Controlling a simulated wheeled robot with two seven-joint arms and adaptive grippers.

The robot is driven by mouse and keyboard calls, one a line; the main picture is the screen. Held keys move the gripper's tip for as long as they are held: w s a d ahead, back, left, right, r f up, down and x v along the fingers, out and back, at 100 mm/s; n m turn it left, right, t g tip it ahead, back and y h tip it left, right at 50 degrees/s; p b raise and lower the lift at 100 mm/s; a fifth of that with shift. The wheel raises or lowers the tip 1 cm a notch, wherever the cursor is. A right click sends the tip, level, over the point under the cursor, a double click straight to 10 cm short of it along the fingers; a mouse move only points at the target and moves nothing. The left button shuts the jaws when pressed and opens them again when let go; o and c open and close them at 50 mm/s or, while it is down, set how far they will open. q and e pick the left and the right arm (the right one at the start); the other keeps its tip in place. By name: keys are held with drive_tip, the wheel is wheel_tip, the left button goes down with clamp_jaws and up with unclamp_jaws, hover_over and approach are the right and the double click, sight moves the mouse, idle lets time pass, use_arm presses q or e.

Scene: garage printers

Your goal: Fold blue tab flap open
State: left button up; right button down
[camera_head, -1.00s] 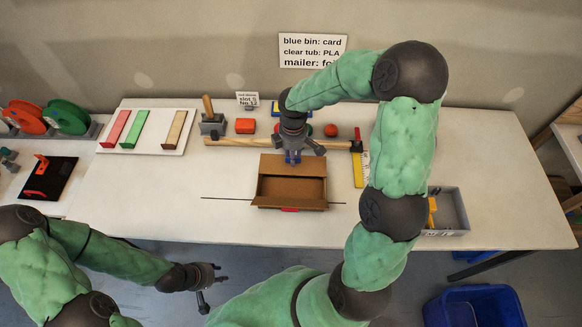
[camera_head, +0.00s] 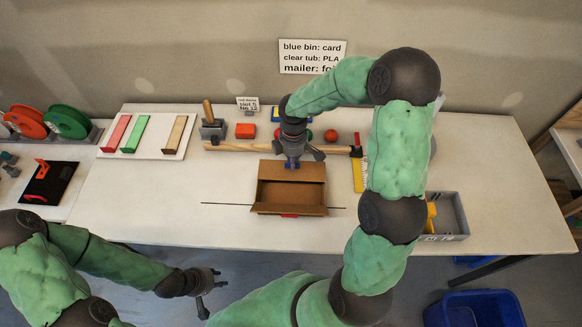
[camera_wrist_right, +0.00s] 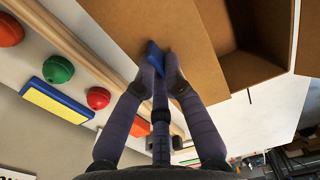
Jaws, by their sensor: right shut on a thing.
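A brown cardboard box (camera_head: 289,193) stands on the table with its inside showing. Its back flap (camera_head: 308,171) leans outward at the far side; in the right wrist view the flap (camera_wrist_right: 190,60) is a broad brown panel. The blue tab (camera_wrist_right: 153,50) is at that flap's edge, between my right fingertips. My right gripper (camera_head: 292,164) is shut on the blue tab; it also shows in the right wrist view (camera_wrist_right: 160,72). My left gripper (camera_head: 217,285) is open and empty, low in front of the table, away from the box.
A red tab (camera_head: 289,215) shows at the box's front. A wooden rod (camera_head: 235,146) lies behind the box, with a red block (camera_head: 245,131) and a red ball (camera_head: 331,135) beyond. A grey tray (camera_head: 450,217) is at right.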

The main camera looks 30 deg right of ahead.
drive_tip(key=shift+w+d+r+g+y+p, duration=0.3)
drive_tip(key=shift+g+y+p, duration=0.45)
drive_tip(key=shift+p, duration=2.1)
drive_tip(key=shift+w+r+g+p, duration=0.1)
drive_tip(key=shift+w+g+p, duration=0.1)
drive_tip(key=shift+g+p, duration=0.5)
drive_tip(key=shift+y, duration=0.25)
